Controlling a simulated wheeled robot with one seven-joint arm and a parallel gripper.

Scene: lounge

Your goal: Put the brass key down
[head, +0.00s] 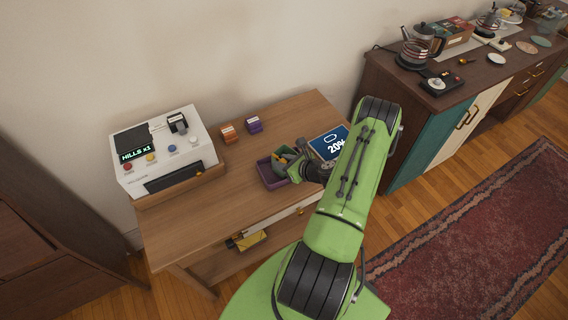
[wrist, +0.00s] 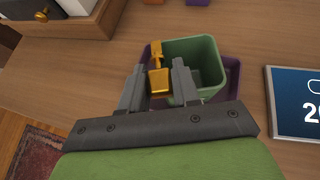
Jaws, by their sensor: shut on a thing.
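The brass key (wrist: 157,55) is held between the fingers of my gripper (wrist: 160,83), which is shut on it. In the wrist view the key points away from me, over the left part of a green square container (wrist: 207,60). The container stands in a purple tray (wrist: 232,82). In the head view the purple tray (head: 268,180) is on the wooden table, with my gripper (head: 290,165) at its right side, over the container. The key is too small there to make out clearly.
The wooden table (head: 190,225) also bears a white machine (head: 165,150) at left, orange (head: 228,133) and purple (head: 254,125) small boxes behind, and a blue screen reading 20% (head: 330,143) to the right. The table's front left is clear. A sideboard (head: 400,125) stands to the right.

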